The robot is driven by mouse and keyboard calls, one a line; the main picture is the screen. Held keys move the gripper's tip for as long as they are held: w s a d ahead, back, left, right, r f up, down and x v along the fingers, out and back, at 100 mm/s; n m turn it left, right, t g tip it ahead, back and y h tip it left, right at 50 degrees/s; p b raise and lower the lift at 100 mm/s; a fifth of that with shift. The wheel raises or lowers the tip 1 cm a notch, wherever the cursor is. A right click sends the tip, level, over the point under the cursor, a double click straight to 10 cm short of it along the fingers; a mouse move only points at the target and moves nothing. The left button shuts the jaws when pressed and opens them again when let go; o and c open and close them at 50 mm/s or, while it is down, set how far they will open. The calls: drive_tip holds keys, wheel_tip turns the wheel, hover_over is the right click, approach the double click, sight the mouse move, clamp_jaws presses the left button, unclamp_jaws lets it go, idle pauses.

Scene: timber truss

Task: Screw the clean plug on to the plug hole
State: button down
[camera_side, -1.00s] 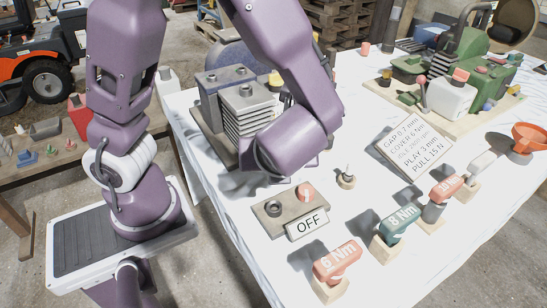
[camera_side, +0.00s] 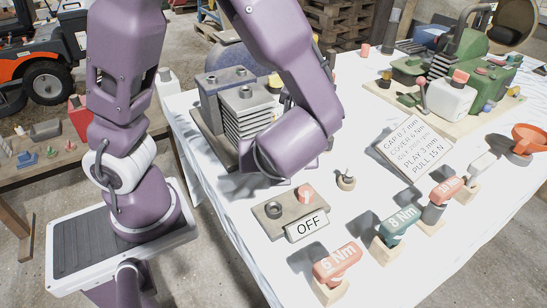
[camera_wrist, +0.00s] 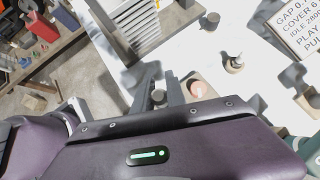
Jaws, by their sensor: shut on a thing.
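My gripper (camera_wrist: 161,88) shows its dark fingers at the lower middle of the wrist view. It is shut on a small dark piece, apparently the plug, mostly hidden by the fingers and my wrist housing. In the side view my forearm hides the gripper. The finned grey engine block (camera_side: 245,118) stands left of my wrist; a round opening, apparently the plug hole (camera_side: 246,91), is on its top. It also shows at the top of the wrist view (camera_wrist: 136,18). My gripper is apart from the block, near the OFF board (camera_side: 268,222).
The board carries a dark ring socket (camera_side: 275,210) and a red knob (camera_side: 306,192). A small round holder (camera_side: 346,182) stands right of it. Several torque drivers, including a red 6 Nm one (camera_side: 337,260), line the front right. A sign (camera_side: 414,148) lies behind.

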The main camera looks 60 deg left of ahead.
idle(0.4)
drive_tip(key=w+a+r+n+g+y, duration=0.1)
drive_tip(key=w+a+r+n+g, duration=0.55)
drive_tip(key=a+r, duration=0.5)
drive_tip(key=s+a+r+n+g, duration=0.1)
drive_tip(key=a+r+n, duration=0.1)
drive_tip(key=a+r, duration=0.2)
drive_tip(key=s+a+r+n+g+h, duration=0.1)
drive_tip(key=a+r+n, duration=0.2)
drive_tip(key=a, duration=0.5)
drive_tip(key=shift+r, duration=0.55)
drive_tip(key=shift+s+a+g, duration=0.1)
drive_tip(key=shift+a+g, duration=0.05)
drive_tip(key=shift+g, duration=0.1)
drive_tip(key=shift+f, duration=5.95)
drive_tip(key=shift+f, duration=0.15)
drive_tip(key=shift+f, duration=1.15)
